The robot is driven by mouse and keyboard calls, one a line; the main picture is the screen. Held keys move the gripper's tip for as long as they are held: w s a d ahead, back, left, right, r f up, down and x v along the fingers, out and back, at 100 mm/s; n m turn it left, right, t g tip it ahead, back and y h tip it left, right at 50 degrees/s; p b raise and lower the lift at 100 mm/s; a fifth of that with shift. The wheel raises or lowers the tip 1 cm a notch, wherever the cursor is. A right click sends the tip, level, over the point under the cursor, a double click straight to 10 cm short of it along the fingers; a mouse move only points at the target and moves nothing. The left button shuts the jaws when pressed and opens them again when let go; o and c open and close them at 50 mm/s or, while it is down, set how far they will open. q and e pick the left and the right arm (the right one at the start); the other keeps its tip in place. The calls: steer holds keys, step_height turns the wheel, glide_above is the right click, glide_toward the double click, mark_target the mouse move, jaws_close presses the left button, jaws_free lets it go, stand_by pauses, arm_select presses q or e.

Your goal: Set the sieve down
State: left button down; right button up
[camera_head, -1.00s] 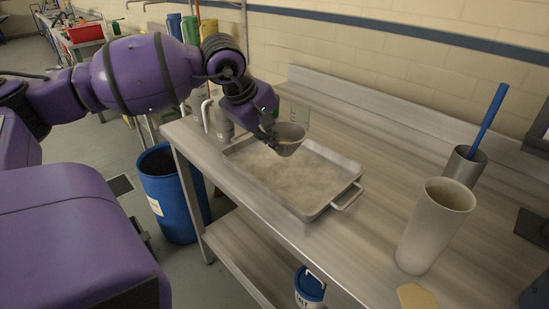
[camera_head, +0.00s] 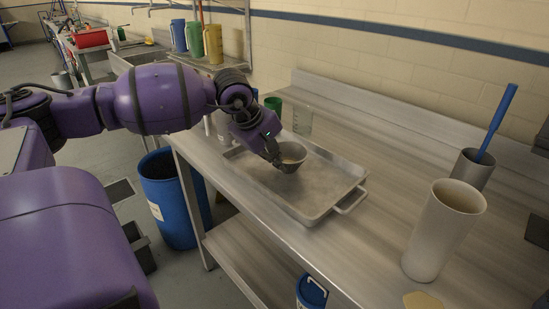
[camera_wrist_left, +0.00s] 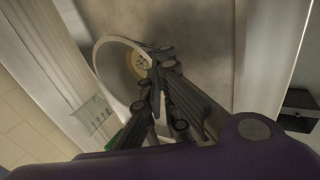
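My left gripper (camera_head: 274,157) is in the head view, over the left part of a shallow metal tray (camera_head: 318,213) dusted with pale powder. It is shut on the rim of the sieve (camera_head: 294,154), a small grey bowl with some pale stuff inside. The sieve is roughly level, low over the tray; I cannot tell whether its bottom touches. In the left wrist view the fingers (camera_wrist_left: 160,66) meet at the sieve's pale round rim (camera_wrist_left: 103,47), and a small yellowish patch shows inside it. My right gripper is not in view.
The tray lies on a steel bench with a raised back edge. A clear beaker (camera_head: 303,122) and a green cup (camera_head: 273,104) stand behind it. A tall pale cup (camera_head: 440,235) and a metal pot (camera_head: 472,170) with a blue handle stand to the right. Bench between is clear.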

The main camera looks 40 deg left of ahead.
arm_select(q)
steer(key=c, duration=2)
jaws_free()
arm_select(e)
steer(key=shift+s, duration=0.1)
arm_select(q)
steer(key=shift+r, duration=0.25)
steer(key=p+v, duration=0.3)
steer(key=v, duration=0.8)
steer(key=shift+s+r+p, duration=0.25)
steer(key=shift+r+p, duration=0.05)
steer(key=shift+p, duration=0.05)
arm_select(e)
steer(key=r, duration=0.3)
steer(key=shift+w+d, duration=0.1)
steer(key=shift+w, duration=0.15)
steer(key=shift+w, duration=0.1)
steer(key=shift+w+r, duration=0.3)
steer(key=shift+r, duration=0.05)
